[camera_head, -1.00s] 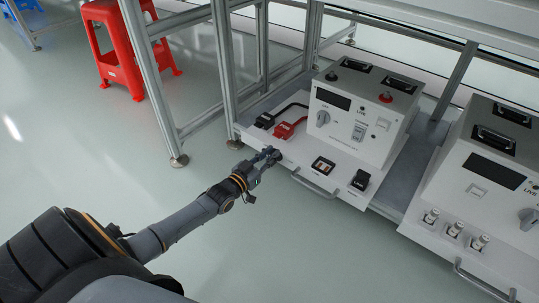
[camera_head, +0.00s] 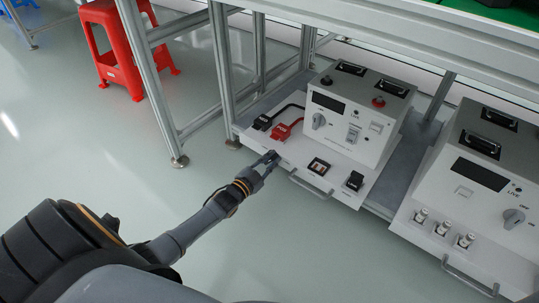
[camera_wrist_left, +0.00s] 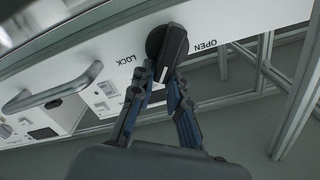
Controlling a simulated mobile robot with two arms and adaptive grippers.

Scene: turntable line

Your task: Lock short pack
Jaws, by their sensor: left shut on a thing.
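A black latch lever (camera_wrist_left: 174,45) with a round base sits on a white front panel in the left wrist view. The word LOCK is printed on its left and OPEN on its right, both upside down. The lever points down the picture, between the two words. My left gripper (camera_wrist_left: 159,82) has its fingers on either side of the lever's lower end and is shut on it. In the head view my left gripper (camera_head: 270,160) is at the front face of the left white unit's tray (camera_head: 290,160); the lever is hidden there. My right gripper is not in view.
The left unit (camera_head: 345,125) carries a red plug (camera_head: 281,132) and a black plug (camera_head: 262,123). A tray handle (camera_head: 311,186) is just right of my gripper. A second unit (camera_head: 480,190) stands at right. Frame posts and a red stool (camera_head: 112,45) are at left; floor is clear.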

